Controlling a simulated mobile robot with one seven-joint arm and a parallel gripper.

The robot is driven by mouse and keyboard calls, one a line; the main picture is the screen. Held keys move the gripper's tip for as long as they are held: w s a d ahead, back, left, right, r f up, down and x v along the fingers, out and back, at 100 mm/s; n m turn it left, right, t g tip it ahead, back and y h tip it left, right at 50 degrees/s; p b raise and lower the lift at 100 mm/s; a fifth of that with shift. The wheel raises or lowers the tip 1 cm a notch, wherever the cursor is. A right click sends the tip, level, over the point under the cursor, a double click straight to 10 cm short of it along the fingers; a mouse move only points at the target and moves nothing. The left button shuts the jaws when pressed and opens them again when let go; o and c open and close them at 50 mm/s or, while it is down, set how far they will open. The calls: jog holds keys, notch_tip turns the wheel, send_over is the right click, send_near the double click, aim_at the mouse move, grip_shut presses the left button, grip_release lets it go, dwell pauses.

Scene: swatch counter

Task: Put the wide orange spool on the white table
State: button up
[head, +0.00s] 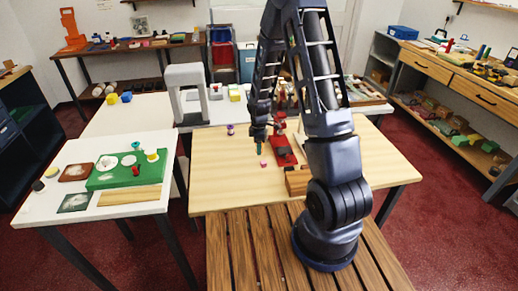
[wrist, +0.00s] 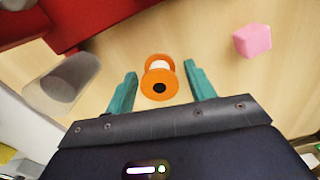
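An orange spool (wrist: 160,84) with a white middle and a dark hole shows in the wrist view on the light wood table (head: 222,170). My gripper (wrist: 160,75) is open, its two teal fingers on either side of the spool with a gap on each side. In the head view my gripper (head: 260,148) is low over the wood table; I cannot make out the spool there. The white table (head: 40,212) stands at the left in the head view, with a green board (head: 125,176) on it.
A pink block (wrist: 252,41) lies right of the spool. A grey cylinder (wrist: 62,80) and a red object (wrist: 95,18) are at the left in the wrist view. A purple spool (head: 230,129) stands on the wood table. The white table's front left is mostly clear.

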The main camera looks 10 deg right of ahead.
jog(key=c, duration=0.9)
jog(key=shift+r, duration=0.1)
notch_tip(320, 180, up, 20)
jog(key=f, duration=0.1)
jog(key=w+d+f+m, duration=0.1)
jog(key=w+d+m, duration=0.2)
jog(key=w+m, duration=0.3)
jog(key=w+d+f+m, duration=0.2)
jog(key=w+d+m, duration=0.2)
jog(key=w+m, duration=0.3)
jog(key=w+d+f+m, duration=0.1)
jog(key=w+d+m, duration=0.3)
jog(key=w+m, duration=0.2)
jog(key=shift+w+f+m, duration=0.15)
jog(key=shift+w+m, duration=0.15)
jog(key=shift+w, duration=0.15)
